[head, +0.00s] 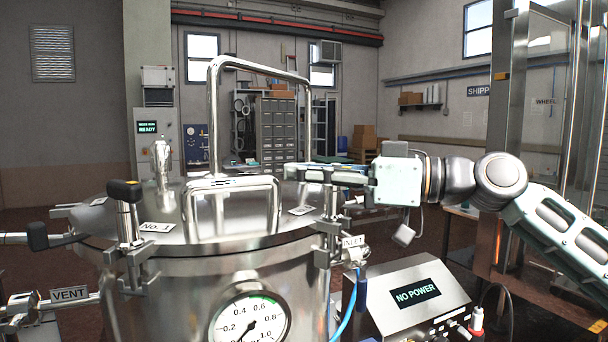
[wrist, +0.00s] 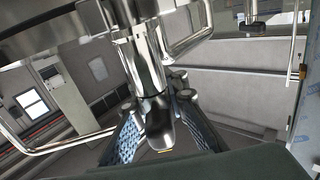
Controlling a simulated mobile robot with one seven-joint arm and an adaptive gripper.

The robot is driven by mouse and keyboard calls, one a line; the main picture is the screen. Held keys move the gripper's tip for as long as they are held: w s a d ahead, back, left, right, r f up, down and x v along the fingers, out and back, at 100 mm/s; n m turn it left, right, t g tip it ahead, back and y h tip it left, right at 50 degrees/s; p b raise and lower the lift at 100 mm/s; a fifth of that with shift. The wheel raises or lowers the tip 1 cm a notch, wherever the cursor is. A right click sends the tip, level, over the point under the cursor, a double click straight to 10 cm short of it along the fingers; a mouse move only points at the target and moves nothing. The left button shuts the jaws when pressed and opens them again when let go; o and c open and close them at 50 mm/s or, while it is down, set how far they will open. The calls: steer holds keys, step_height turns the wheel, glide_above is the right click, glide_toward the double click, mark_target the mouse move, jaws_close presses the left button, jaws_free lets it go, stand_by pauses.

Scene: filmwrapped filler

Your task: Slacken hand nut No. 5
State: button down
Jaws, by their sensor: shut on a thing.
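A steel vessel (head: 190,285) with a flat lid (head: 180,210) stands in front of me. My gripper (head: 312,172) reaches in from the right, level over the lid's right edge, above a clamp (head: 330,235). In the wrist view my gripper (wrist: 158,112) has its blue ribbed fingers on either side of a black-ended hand nut (wrist: 157,120) on a steel stem, shut on it. The lid tag (head: 300,210) near this clamp is too small to read, so I cannot tell the nut's number. Another black-ended hand nut (head: 124,190) stands at the tag marked No. 1 (head: 158,226).
A tall lid handle (head: 214,120) and a lower bar (head: 232,183) rise left of my gripper. A pressure gauge (head: 248,312) is on the vessel's front. A blue hose (head: 346,325) and a NO POWER box (head: 412,300) stand below my arm. A glazed frame (head: 540,150) is at right.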

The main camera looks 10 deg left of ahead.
steer(key=n+g, duration=0.1)
steer(key=g, duration=0.1)
steer(key=s+n+g+p, duration=0.1)
steer(key=g, duration=0.1)
steer(key=shift+s+r+n, duration=0.1)
steer(key=shift+r+n, duration=0.05)
steer(key=shift+n, duration=0.25)
steer(key=n+g+p, duration=0.1)
steer(key=g, duration=0.1)
steer(key=s+n+g+h+p, duration=0.1)
steer(key=g, duration=0.1)
steer(key=shift+d+r+n+g, duration=0.15)
steer(key=shift+n+g, duration=0.15)
steer(key=shift+n, duration=0.1)
steer(key=g, duration=0.1)
steer(key=n+g+h+p, duration=0.1)
steer(key=s+n+g+h+p, duration=0.1)
steer(key=shift+d, duration=0.25)
steer(key=shift+s+d+f+n+g+h+p, duration=0.1)
steer(key=shift+s+d+n+g+h+p, duration=0.1)
steer(key=shift+n+g+h, duration=0.3)
steer(key=shift+s+d+f+n+g+h+p, duration=0.1)
steer(key=shift+n+g+h+p, duration=0.1)
steer(key=shift+n+g+h, duration=0.3)
steer(key=shift+s+d+n+g+h+p, duration=0.1)
steer(key=shift+s+n+g+h+p, duration=0.1)
steer(key=shift+n+g+h, duration=0.3)
steer(key=c, duration=1.9)
jaws_free()
steer(key=shift+f, duration=0.1)
